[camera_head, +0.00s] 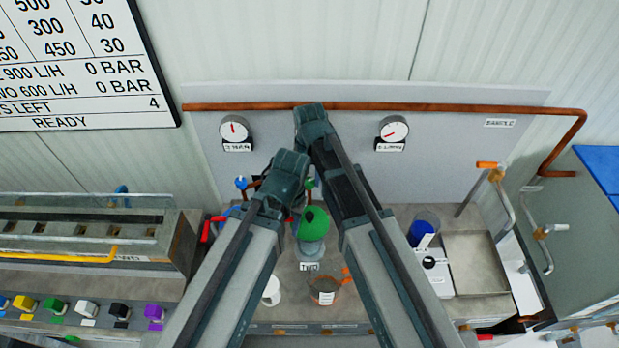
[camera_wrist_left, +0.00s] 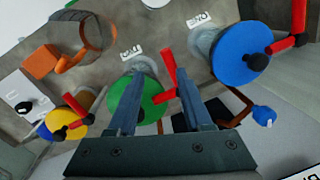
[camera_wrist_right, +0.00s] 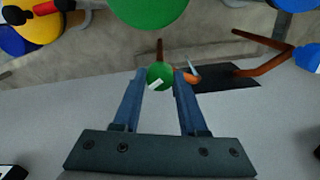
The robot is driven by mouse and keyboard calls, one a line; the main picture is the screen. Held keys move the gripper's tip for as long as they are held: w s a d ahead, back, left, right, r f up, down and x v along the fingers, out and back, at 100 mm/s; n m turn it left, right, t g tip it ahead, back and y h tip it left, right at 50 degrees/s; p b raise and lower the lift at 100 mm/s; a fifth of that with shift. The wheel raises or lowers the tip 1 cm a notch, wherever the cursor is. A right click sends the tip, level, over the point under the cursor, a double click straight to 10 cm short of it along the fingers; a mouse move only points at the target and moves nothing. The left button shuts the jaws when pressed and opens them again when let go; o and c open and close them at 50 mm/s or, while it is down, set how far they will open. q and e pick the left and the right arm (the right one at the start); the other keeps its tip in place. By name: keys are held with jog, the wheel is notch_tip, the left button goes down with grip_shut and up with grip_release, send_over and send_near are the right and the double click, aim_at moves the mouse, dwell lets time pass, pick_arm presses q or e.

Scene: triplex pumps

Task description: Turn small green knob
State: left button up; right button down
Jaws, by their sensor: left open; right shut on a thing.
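The small green knob (camera_wrist_right: 160,76) with a white mark sits between the fingertips of my right gripper (camera_wrist_right: 160,84) in the right wrist view. That gripper is shut on it. In the head view my right gripper (camera_head: 313,118) is seen from behind, against the grey back panel, its fingertips hidden. My left gripper (camera_head: 287,168) is lower, and its fingers are hidden there too. In the left wrist view the open left gripper (camera_wrist_left: 159,82) has its fingers over a large green wheel (camera_wrist_left: 152,102) with a red handle; I cannot tell whether they touch it.

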aim_at(309, 180)
jog(key=n, duration=1.1)
jog(key=shift+n, duration=0.4)
dwell(0.4)
jog(key=shift+c, duration=2.2)
grip_release()
notch_tip(309, 180, up, 14)
jog(key=p, duration=1.3)
jog(key=shift+p, duration=0.4)
